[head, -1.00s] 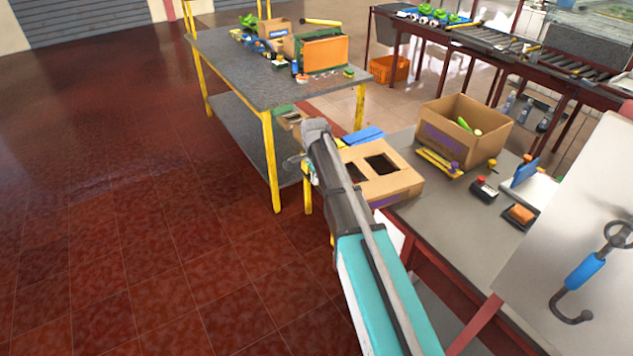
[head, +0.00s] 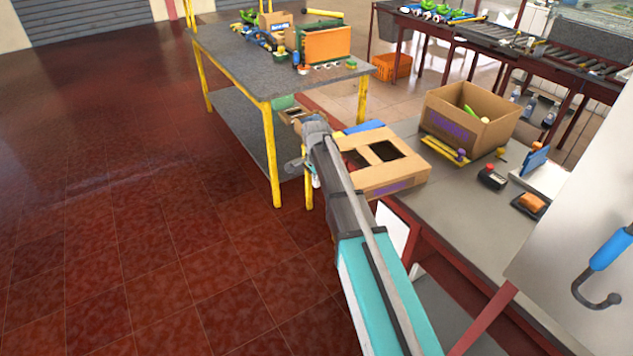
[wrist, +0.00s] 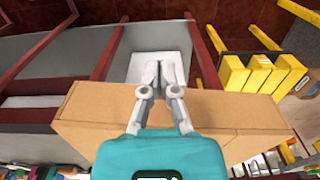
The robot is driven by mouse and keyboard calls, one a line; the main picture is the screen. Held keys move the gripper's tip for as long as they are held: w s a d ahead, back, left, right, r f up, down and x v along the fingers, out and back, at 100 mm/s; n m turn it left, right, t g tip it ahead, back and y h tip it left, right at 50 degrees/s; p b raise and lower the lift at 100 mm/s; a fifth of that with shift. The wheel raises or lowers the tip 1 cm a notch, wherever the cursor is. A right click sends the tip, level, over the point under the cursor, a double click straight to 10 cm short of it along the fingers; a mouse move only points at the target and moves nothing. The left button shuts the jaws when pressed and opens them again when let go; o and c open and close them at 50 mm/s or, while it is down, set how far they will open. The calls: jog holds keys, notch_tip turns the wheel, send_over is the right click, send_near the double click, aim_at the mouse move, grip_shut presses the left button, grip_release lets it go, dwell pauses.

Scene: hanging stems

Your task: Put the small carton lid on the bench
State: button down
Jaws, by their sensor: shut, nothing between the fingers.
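A flat tan carton (head: 395,180) with two square openings and a purple label sits at the far left end of the grey-topped bench (head: 445,205). I cannot make out a separate small carton lid. My gripper shows in the wrist view (wrist: 163,74) with its pale fingers together and nothing between them. A tan cardboard piece (wrist: 95,105) spans that view beneath the fingers; I cannot tell whether they touch it. In the head view my gripper is mostly hidden behind my wrist, left of the flat carton.
An open cardboard box (head: 468,122) with green produce stands farther back on the bench. A yellow-legged table (head: 240,70) stands at upper left. The red floor (head: 120,220) is clear.

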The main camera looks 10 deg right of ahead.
jog(key=shift+w+d+f+b, duration=0.2)
jog(key=shift+w+d+f, duration=0.1)
jog(key=shift+d, duration=0.35)
jog(key=shift+w+d+f+b, duration=0.25)
jog(key=shift+d+f, duration=0.1)
jog(key=shift+d, duration=0.25)
jog(key=shift+w+d+f+b, duration=0.15)
jog(key=shift+w+d+f, duration=0.15)
jog(key=shift+d, duration=0.35)
jog(key=shift+w+a, duration=0.1)
